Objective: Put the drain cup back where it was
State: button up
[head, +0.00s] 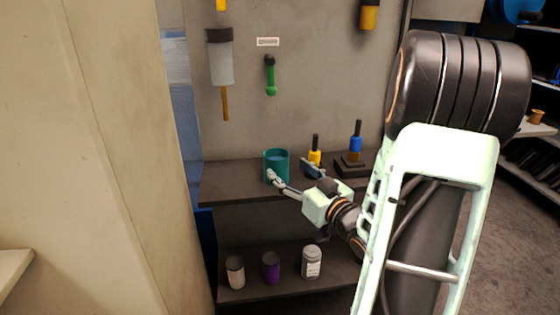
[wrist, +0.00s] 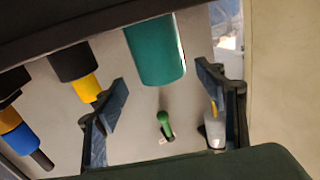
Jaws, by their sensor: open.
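A teal cup (head: 276,160), which I take to be the drain cup, stands upright on the upper shelf (head: 232,184) near its left end. My gripper (head: 294,175) is open and empty just in front of it and slightly to the right. One finger overlaps the cup's lower front in the head view; I cannot tell whether it touches. In the wrist view, which is upside down, the teal cup (wrist: 156,50) lies beyond and between the two spread fingers of my gripper (wrist: 158,98). The cup's inside is mostly hidden.
A yellow-and-black tool (head: 315,157) and a blue-handled tool (head: 356,142) stand right of the cup. Several small jars, including a purple one (head: 271,268), stand on the lower shelf. A green tool (head: 270,76) hangs on the back panel. A beige wall (head: 120,150) is close on the left.

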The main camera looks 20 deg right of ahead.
jog(key=s, duration=0.5)
jog(key=shift+d, duration=0.25)
jog(key=shift+w, duration=0.1)
